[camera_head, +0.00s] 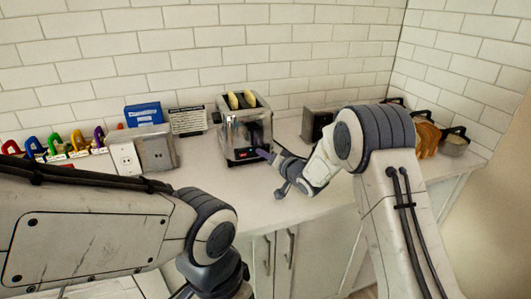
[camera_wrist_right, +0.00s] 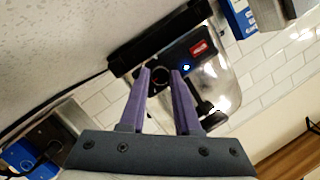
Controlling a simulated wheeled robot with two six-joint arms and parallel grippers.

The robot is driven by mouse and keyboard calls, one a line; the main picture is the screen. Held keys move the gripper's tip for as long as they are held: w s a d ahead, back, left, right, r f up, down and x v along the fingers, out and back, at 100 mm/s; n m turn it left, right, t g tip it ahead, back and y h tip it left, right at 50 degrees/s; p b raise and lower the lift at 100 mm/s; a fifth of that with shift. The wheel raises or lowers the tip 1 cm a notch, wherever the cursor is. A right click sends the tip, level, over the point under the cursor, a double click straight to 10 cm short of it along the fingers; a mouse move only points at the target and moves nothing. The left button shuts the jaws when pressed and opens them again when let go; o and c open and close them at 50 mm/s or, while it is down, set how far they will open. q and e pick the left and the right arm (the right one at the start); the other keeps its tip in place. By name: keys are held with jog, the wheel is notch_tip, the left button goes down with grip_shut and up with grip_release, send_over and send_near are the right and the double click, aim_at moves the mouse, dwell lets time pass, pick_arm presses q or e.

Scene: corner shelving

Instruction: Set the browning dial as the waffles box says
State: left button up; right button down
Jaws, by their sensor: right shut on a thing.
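The chrome toaster (camera_head: 228,130) stands on the counter against the tiled wall, with two pale brown slices (camera_head: 241,100) in its top slots. In the right wrist view the toaster (camera_wrist_right: 222,85) appears rolled over, with a red label and a small lit blue-white spot on its dark front panel. My right gripper (camera_head: 266,154) is at the toaster's lower front. In the wrist view its purple fingers (camera_wrist_right: 160,78) are closed around the dark round dial (camera_wrist_right: 160,76). The dial's marks and setting cannot be read. A blue box (camera_head: 144,114) stands left of the toaster; its print is too small to read. My left gripper is out of view.
A black-and-white card (camera_head: 188,120) stands between the blue box and toaster. A metal box (camera_head: 156,150) and white plate (camera_head: 126,158) are left of it. Colored hooked items (camera_head: 55,143) stand farther left. A dark metal appliance (camera_head: 318,122) is to the right. The front counter is clear.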

jog(key=shift+m, duration=0.4)
jog(key=shift+r, duration=0.1)
jog(key=c, duration=0.6)
grip_release()
jog(key=shift+d, duration=0.1)
jog(key=shift+y, duration=0.3)
jog(key=b+v, duration=0.1)
jog(key=v, duration=0.9)
jog(key=shift+s, duration=0.2)
